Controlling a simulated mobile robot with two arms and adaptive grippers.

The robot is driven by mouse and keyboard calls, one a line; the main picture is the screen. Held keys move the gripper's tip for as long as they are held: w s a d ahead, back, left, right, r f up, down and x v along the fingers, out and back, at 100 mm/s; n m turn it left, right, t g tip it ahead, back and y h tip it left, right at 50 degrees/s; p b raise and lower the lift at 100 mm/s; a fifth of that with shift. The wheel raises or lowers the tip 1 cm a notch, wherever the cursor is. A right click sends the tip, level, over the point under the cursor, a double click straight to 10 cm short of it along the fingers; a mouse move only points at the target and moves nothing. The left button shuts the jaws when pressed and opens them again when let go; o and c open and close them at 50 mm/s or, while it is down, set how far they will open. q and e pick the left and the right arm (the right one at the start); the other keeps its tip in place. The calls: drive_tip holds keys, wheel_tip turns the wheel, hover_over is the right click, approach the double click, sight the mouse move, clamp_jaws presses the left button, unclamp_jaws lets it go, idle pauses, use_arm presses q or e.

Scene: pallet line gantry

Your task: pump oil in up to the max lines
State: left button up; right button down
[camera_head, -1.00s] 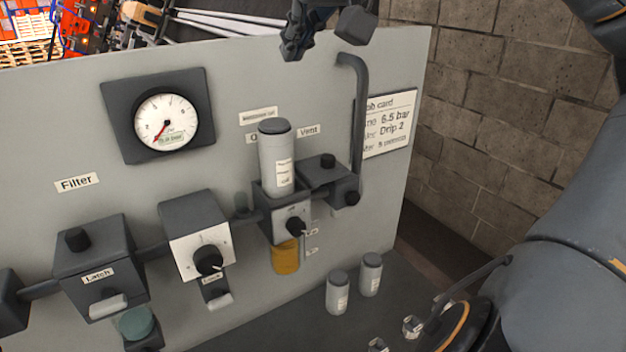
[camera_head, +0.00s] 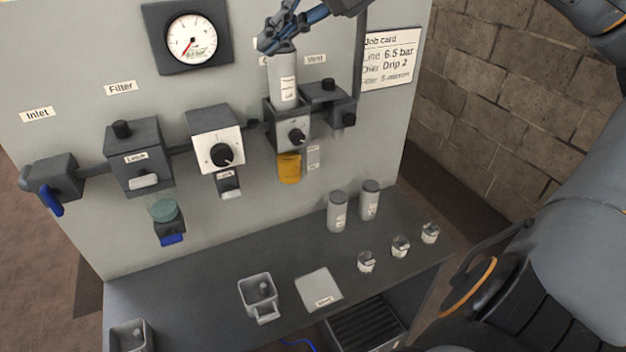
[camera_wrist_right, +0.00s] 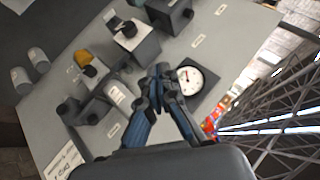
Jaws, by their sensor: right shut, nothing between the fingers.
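A grey oil bottle (camera_head: 283,82) stands upright on the dark lubricator block (camera_head: 288,108), which has a black knob. Below the block hangs a bowl with amber oil (camera_head: 289,168); small labels (camera_head: 313,158) sit beside it, too small to read. My right gripper (camera_head: 268,46) comes from above, its fingers shut and empty, overlapping the bottle's top in the head view. Whether they touch it I cannot tell. In the right wrist view the closed fingertips (camera_wrist_right: 160,73) show beside the bottle (camera_wrist_right: 118,97), with the amber bowl (camera_wrist_right: 83,60) beyond. My left gripper is not in view.
A pressure gauge (camera_head: 192,38) is left of the gripper and a pipe (camera_head: 359,55) right of it. The regulator (camera_head: 216,140) and filter (camera_head: 138,160) lie left. Two grey bottles (camera_head: 337,212) and several small cups (camera_head: 400,246) stand on the dark bench (camera_head: 200,285).

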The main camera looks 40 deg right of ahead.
drive_tip(key=w+a+f+m+t+y, duration=0.3)
drive_tip(key=w+a+f+m+y, duration=0.15)
drive_tip(key=m+y, duration=0.5)
drive_tip(key=w+d+f+m+t+h, duration=0.2)
drive_tip(key=d+f+m+t+h, duration=0.4)
drive_tip(key=m, duration=0.9)
drive_tip(key=w+d+f+m+t+h, duration=0.25)
drive_tip(key=f+m+h, duration=0.35)
drive_tip(key=m, duration=0.8)
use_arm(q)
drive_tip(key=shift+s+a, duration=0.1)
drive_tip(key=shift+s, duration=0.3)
use_arm(e)
drive_tip(key=s+f+m+g+h, duration=0.2)
drive_tip(key=s+f+m+g, duration=0.2)
drive_tip(key=f+m, duration=0.4)
drive_tip(key=s+f+m+g+h, duration=0.3)
drive_tip(key=f+m, duration=0.6)
drive_tip(key=f, duration=0.6)
drive_tip(key=shift+s+f+g, duration=0.35)
drive_tip(key=shift+s+f, duration=0.05)
drive_tip(key=shift+s, duration=0.35)
drive_tip(key=shift+d, duration=0.1)
